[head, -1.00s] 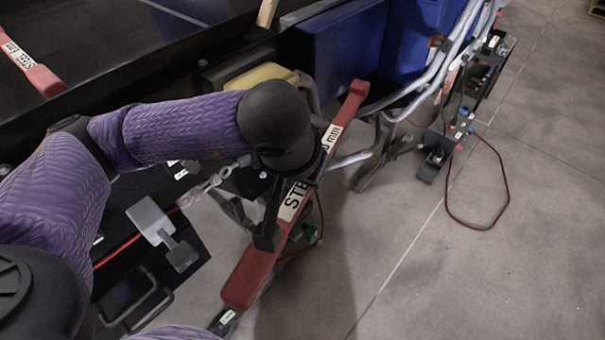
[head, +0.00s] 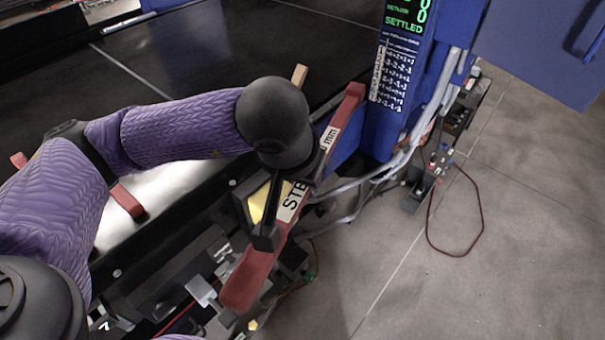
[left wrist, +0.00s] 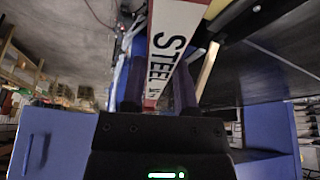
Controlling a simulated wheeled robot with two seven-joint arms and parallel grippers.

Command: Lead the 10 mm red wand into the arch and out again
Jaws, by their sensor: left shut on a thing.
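My left gripper (head: 284,207) is shut on a red wand (head: 245,283) with a white label. The label reads "STE" and "mm"; the gripper hides the middle, so I cannot read its size. The wand slants from lower left to upper right, near the conveyor's side. In the left wrist view the wand (left wrist: 178,45) lies between the fingers (left wrist: 158,92), and its label reads "STEEL". The arch's blue post (head: 385,130) stands just right of the wand's far end. Its green display reads "SETTLED". My right gripper is not in view.
Another red wand (head: 127,201) lies at the conveyor's near side, partly behind my arm. A wooden stick (head: 299,75) stands near the post. Grey tubes (head: 400,155) and a red cable (head: 430,235) are at the right.

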